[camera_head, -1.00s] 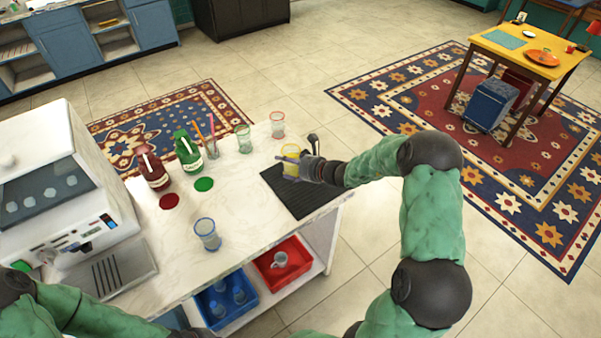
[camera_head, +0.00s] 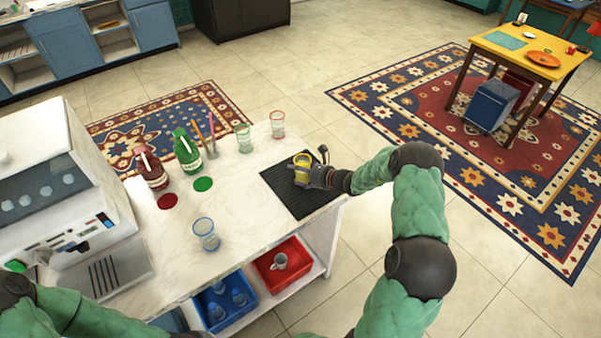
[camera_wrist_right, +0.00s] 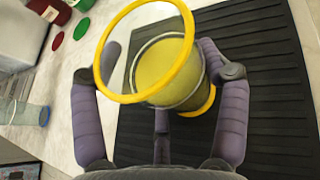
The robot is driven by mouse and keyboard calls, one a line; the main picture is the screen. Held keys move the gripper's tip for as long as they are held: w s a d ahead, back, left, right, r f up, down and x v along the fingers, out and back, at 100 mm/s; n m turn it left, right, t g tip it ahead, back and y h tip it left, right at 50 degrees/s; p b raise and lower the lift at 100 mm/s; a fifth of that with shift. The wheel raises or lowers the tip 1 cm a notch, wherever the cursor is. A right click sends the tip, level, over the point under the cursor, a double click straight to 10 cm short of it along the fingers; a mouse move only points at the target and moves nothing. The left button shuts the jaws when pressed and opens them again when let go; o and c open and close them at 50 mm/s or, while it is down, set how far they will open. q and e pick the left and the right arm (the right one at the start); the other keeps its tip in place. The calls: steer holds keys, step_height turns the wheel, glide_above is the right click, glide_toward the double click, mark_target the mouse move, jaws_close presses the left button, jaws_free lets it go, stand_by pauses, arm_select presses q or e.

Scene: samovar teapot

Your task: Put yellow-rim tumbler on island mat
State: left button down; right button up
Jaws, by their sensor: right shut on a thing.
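The yellow-rim tumbler (camera_head: 302,168) is a clear glass with a yellow rim and a yellow base band. It is over the black ribbed island mat (camera_head: 316,204). In the right wrist view the tumbler (camera_wrist_right: 150,62) is between the two purple fingers, and its base is over or on the mat (camera_wrist_right: 262,75); I cannot tell if it touches. My right gripper (camera_head: 313,172) is shut on the tumbler, which looks slightly tilted in the wrist view. My left gripper is not in view; only part of my left arm shows at the lower left.
A blue-rim tumbler (camera_head: 206,234) stands on the counter. A green-rim tumbler (camera_head: 243,138), a red-rim tumbler (camera_head: 277,124), a red bottle (camera_head: 151,168) and a green bottle (camera_head: 187,151) stand behind. A coffee machine (camera_head: 62,190) is at left. The mat's front part is bare.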

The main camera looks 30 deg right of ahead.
steer(key=shift+f, duration=0.2)
steer(key=o, duration=1.2)
steer(key=shift+c, duration=0.2)
steer(key=shift+r, duration=0.1)
steer(key=shift+r, duration=0.2)
steer(key=p+v, duration=0.1)
steer(key=v, duration=1.1)
steer(key=shift+p, duration=0.35)
steer(key=shift+f, duration=0.1)
